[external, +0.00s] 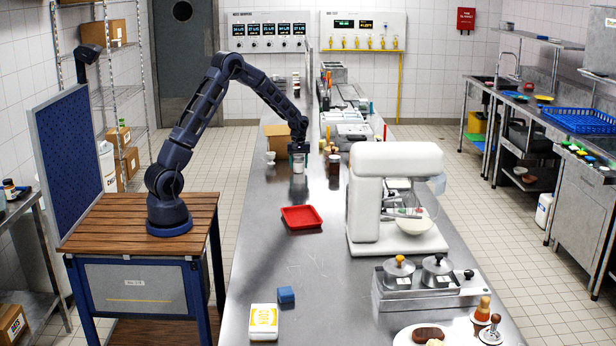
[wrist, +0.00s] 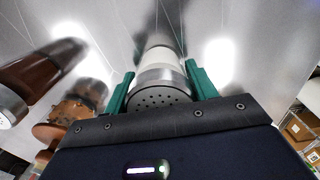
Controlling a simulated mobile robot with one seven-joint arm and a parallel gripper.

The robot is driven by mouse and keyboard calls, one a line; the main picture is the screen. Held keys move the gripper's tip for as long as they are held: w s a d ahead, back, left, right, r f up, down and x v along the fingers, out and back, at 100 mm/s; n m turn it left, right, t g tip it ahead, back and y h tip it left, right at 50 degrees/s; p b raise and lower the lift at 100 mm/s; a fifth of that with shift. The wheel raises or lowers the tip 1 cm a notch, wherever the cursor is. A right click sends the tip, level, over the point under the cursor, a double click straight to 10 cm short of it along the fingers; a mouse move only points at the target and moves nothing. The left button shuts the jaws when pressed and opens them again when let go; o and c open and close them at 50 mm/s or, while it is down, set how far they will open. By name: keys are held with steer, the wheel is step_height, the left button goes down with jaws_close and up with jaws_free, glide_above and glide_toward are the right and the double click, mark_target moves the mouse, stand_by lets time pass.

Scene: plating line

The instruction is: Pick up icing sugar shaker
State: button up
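The icing sugar shaker (wrist: 160,88) has a pale body and a silver lid with holes. In the wrist view it stands between the two green fingers of my gripper (wrist: 160,90). A narrow gap seems to show beside the lid, and I cannot tell whether the fingers touch the body. In the external view my gripper (external: 299,158) is above the steel table, pointing down, with the small pale shaker (external: 298,167) under it. The shaker's lower part is hard to make out.
Brown bottles (external: 333,163) stand just right of the shaker; brown containers (wrist: 75,115) also show left in the wrist view.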

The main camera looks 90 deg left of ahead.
steer(key=c, duration=0.5)
steer(key=shift+c, duration=0.2)
steer(key=shift+r, duration=0.15)
